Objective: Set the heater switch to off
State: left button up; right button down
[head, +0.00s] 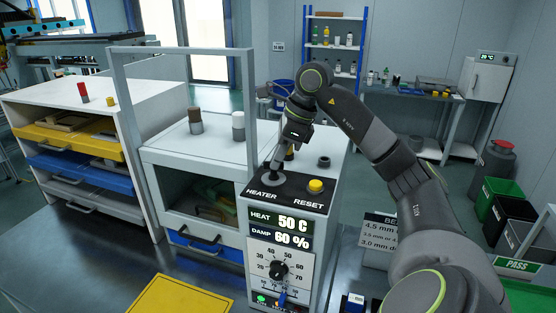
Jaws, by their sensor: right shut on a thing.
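The control box has a dark sloped top panel (322,200) with the labels HEATER and RESET. The display (279,229) reads HEAT 50 C and DAMP 60 %. My left gripper is not in view.
A yellow reset button (316,186) sits just right of the switch. A dial (279,269) is on the front face below the display. A grey upright frame (249,100) stands close left of my gripper. A yellow plate (184,297) lies on the bench in front.

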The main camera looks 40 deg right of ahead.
jog(key=shift+w+n+y, duration=0.1)
jog(key=shift+n+y, duration=0.2)
jog(key=shift+n, duration=0.6)
jog(key=shift+w+d+r+n+g+p, duration=0.1)
jog(key=shift+r+n+g+p, duration=0.1)
jog(key=shift+n+g+p, duration=0.55)
jog(key=n+p, duration=0.2)
jog(key=p, duration=0.1)
jog(key=shift+r+n+g+y, duration=0.1)
jog(key=shift+n+g+y, duration=0.15)
jog(key=shift+y, duration=0.05)
jog(key=shift+w+f+n+p, duration=0.2)
jog(key=shift+n+p, duration=0.4)
jog(key=shift+p, duration=0.5)
jog(key=shift+d, duration=0.1)
jog(key=shift+s, duration=0.1)
jog(key=c, duration=1.5)
grip_release()
jog(key=shift+f, duration=0.1)
